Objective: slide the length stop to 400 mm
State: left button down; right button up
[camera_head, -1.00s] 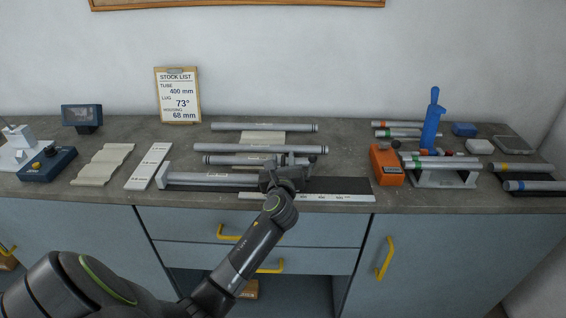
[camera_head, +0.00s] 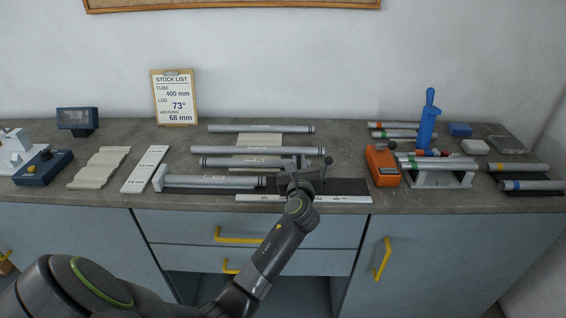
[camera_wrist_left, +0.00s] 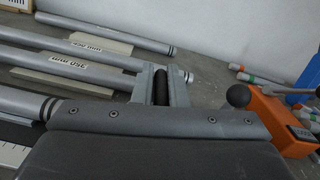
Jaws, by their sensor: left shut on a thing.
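The length stop (camera_head: 316,175) is a dark grey block with a black ball-knobbed lever on the jig's black rail (camera_head: 348,187). My left gripper (camera_head: 300,184) is shut on it, coming from the front. In the left wrist view the stop (camera_wrist_left: 160,86) shows as a grey bracket beyond my gripper. A white scale (camera_head: 345,199) runs along the rail's front edge; its numbers are too small to read, and my gripper covers part of it. The light end plate (camera_head: 158,178) stands at the jig's left end. My right gripper is not in view.
A silver tube (camera_head: 215,181) lies along the jig left of the stop. More tubes (camera_head: 262,128) lie behind. An orange device (camera_head: 382,166) stands right of the rail. The stock list (camera_head: 174,98) reads tube 400 mm, lug 73°, housing 68 mm. The rail right of the stop is clear.

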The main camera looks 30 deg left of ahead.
pick_arm(q)
jog(key=shift+w+d, duration=0.5)
jog(key=shift+d, duration=0.3)
jog(key=c, duration=1.5)
grip_release()
